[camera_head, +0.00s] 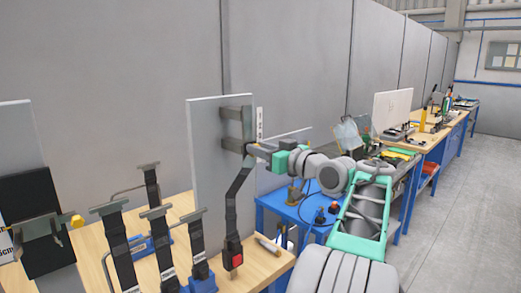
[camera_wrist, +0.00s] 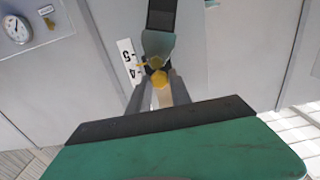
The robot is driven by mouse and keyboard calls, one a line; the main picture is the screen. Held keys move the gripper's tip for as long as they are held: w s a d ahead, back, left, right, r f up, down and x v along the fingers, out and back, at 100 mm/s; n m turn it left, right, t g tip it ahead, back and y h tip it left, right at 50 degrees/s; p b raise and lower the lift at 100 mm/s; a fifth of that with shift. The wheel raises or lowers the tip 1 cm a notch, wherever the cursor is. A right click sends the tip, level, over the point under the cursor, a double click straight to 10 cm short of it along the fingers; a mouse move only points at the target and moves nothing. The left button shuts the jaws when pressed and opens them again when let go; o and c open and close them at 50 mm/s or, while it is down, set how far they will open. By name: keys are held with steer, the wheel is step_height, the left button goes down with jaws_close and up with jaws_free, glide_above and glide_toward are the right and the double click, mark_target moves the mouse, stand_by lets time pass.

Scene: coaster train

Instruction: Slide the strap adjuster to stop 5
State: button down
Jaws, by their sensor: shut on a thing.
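In the wrist view a dark strap (camera_wrist: 162,15) comes down from the top edge to a grey-green piece with a yellow knob (camera_wrist: 158,79), which I take for the strap adjuster. My gripper (camera_wrist: 157,86) is shut on the adjuster, one grey finger on each side of the knob. A white number strip (camera_wrist: 128,62) stands just left of it, with 5 and 4 readable; the knob is close to the 4 end. In the head view my gripper (camera_head: 250,148) is at the upper end of the hanging black strap (camera_head: 231,211), in front of a pale upright panel (camera_head: 206,150). The adjuster is too small to make out there.
Several other black straps on stands (camera_head: 119,245) fill the wooden bench (camera_head: 265,266) to the left. A red-fronted buckle (camera_head: 234,256) hangs at the strap's bottom. A blue table (camera_head: 275,203) lies beneath my arm. The floor (camera_head: 460,210) at right is clear.

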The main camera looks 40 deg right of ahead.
steer(key=shift+f, duration=0.75)
steer(key=c, duration=1.2)
jaws_free()
steer(key=s+b, duration=0.1)
steer(key=s, duration=0.6)
steer(key=shift+s+d+b, duration=0.15)
steer(key=shift+s+b, duration=0.25)
